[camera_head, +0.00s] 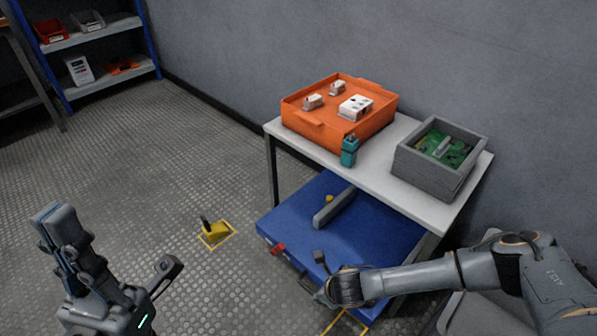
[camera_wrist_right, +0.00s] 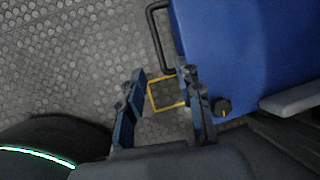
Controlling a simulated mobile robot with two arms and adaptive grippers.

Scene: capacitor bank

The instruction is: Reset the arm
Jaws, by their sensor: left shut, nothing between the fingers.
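My left gripper (camera_head: 55,215) stands at the lower left of the head view, pointing up over the bare floor. Its fingers are together and hold nothing. My right arm reaches in from the right in the head view, and its hand is low in front of the blue case (camera_head: 375,238); its fingertips are hard to make out there. In the right wrist view, the right gripper (camera_wrist_right: 161,82) has its two fingers apart, with only floor and part of a yellow floor square (camera_wrist_right: 165,93) seen between them. The blue case (camera_wrist_right: 245,45) is close beside the right finger.
A white table (camera_head: 377,164) carries an orange bin (camera_head: 315,125) with white parts, a teal tool (camera_head: 349,151) and a grey box (camera_head: 425,177) with a green board. A yellow object (camera_head: 215,232) stands in a floor square.

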